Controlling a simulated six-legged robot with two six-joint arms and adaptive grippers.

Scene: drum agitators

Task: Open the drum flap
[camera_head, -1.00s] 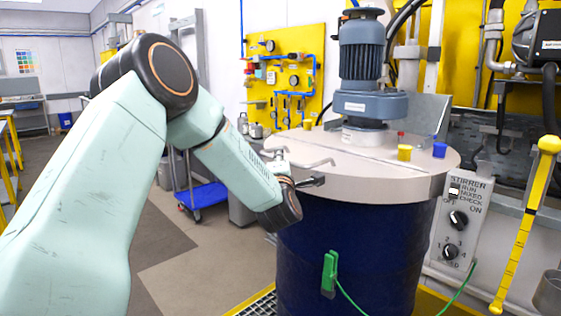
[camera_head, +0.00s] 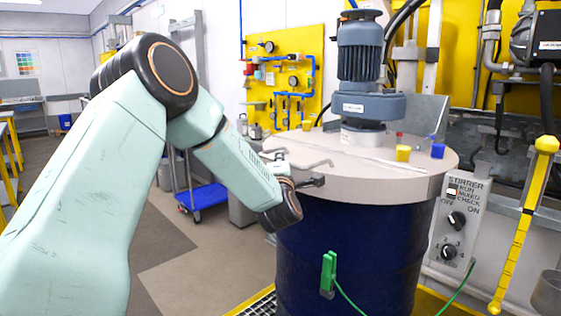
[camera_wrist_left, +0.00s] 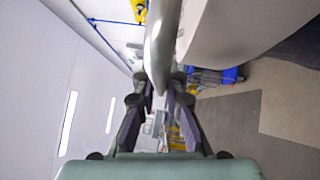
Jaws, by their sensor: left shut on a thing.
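The dark blue drum (camera_head: 350,250) stands upright with a beige-grey top (camera_head: 365,182). The drum flap is the part of this top with a bent metal handle (camera_head: 318,164) on its left side. The flap looks flat and closed. My left gripper (camera_head: 312,182) is at the drum's left rim, by the handle. In the left wrist view, the metal handle (camera_wrist_left: 160,45) runs down between the fingers of my left gripper (camera_wrist_left: 159,92), which is shut on it. My wrist hides part of the rim. My right gripper is not in view.
A blue-grey stirrer motor (camera_head: 361,60) stands on the top, with a yellow cap (camera_head: 403,153) and a blue cap (camera_head: 438,150) near it. A green clamp (camera_head: 328,273) with a cable hangs on the drum. A switch panel (camera_head: 456,225) is at the right.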

